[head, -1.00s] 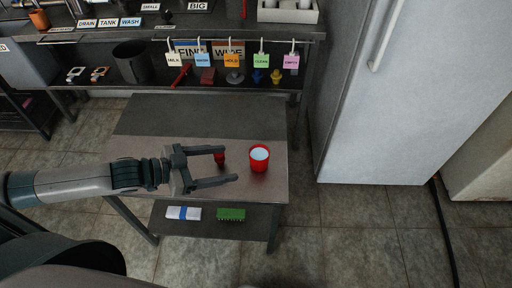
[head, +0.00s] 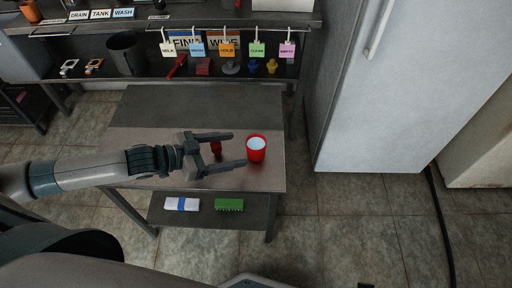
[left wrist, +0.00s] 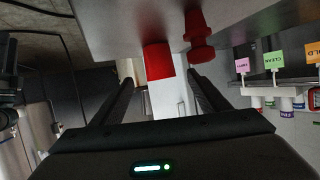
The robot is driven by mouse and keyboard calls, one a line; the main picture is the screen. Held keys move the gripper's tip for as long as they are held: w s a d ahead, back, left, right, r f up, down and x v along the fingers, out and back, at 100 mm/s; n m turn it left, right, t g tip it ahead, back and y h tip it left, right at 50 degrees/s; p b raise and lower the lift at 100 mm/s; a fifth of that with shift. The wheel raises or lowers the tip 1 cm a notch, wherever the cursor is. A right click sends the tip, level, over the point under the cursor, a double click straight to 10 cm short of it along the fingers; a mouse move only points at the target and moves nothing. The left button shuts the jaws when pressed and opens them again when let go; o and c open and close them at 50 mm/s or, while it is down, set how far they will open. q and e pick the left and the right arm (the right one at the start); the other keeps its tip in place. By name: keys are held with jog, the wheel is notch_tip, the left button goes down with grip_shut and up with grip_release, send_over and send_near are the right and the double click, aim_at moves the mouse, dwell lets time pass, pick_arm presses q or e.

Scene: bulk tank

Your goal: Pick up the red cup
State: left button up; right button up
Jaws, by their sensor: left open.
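The red cup (head: 256,155) stands upright on the steel table (head: 160,158), with a pale inside. My left gripper (head: 238,150) is open, just left of the cup, fingertips pointing at it. The cup is not visibly between the fingers in the head view. In the left wrist view, which looks inverted, the cup (left wrist: 158,62) lies ahead, in line with the gap between the fingers (left wrist: 160,80). A small red knobbed object (head: 216,148) shows between the fingers in the head view. In the wrist view it (left wrist: 199,45) appears beyond the right-hand finger. My right gripper is out of view.
The table's lower shelf holds a white-and-blue cloth (head: 181,204) and a green brush (head: 229,204). Behind is a bench with hanging tags (head: 227,50) and a dark bin (head: 126,54). A white fridge (head: 375,110) stands at right. The table's back part is clear.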

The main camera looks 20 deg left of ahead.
aim_at(251, 147)
pick_arm(q)
jog(key=x, duration=0.7)
jog(key=shift+x, duration=2.95)
jog(key=c, duration=1.2)
